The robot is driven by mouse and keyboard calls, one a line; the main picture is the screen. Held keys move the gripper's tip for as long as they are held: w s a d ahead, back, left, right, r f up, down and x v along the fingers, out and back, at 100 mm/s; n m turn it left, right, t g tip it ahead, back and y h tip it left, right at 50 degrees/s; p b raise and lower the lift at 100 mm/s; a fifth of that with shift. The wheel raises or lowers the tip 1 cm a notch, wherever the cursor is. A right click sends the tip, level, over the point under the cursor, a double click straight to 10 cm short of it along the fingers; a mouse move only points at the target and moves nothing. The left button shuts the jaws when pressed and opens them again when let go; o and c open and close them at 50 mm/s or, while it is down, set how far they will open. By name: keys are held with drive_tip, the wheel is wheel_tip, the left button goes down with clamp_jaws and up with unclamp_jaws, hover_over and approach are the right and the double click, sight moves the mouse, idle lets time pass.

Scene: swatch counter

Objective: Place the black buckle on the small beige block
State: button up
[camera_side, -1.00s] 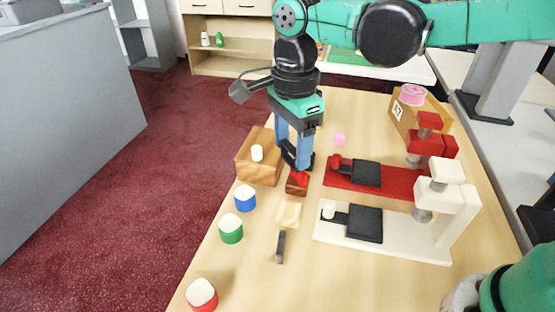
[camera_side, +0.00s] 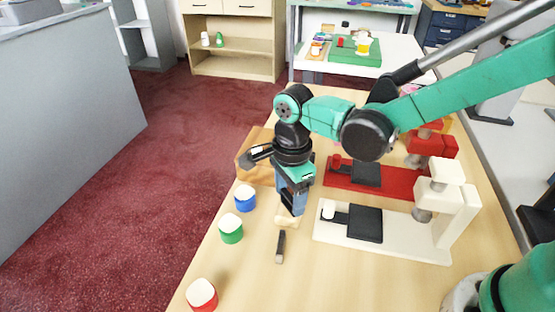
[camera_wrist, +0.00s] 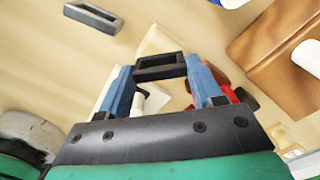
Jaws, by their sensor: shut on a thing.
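My gripper (camera_side: 292,212) is shut on the black buckle (camera_wrist: 160,67), a dark open rectangular frame held between the blue fingertips in the wrist view. In the side view the fingers point down just over the small beige block (camera_side: 287,222), and they largely hide the buckle. The beige block (camera_wrist: 158,41) shows partly behind the buckle in the wrist view. I cannot tell whether the buckle touches the block.
A dark grey buckle (camera_side: 280,247) lies in front of the beige block. Blue (camera_side: 245,198), green (camera_side: 231,228) and red (camera_side: 202,295) white-topped pots line the left edge. A white press (camera_side: 400,243) and red press (camera_side: 395,188) stand right; a wooden box (camera_side: 249,168) stands behind.

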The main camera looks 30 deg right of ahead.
sight(290, 196)
drive_tip(key=shift+f, duration=0.1)
drive_tip(key=o, duration=1.2)
wheel_tip(290, 196, up, 12)
drive_tip(key=s+d+f+n+t, duration=0.1)
drive_tip(key=s+d+n+t, duration=0.2)
drive_tip(key=d+n, duration=0.3)
drive_tip(key=s+d+f+n+t, duration=0.1)
drive_tip(key=s+d+n+t, duration=0.2)
drive_tip(key=d+n, duration=0.4)
drive_tip(key=shift+d+n+t, duration=0.15)
drive_tip(key=shift+n+t, duration=0.45)
drive_tip(key=shift+n, duration=1.9)
drive_tip(key=shift+f, duration=0.1)
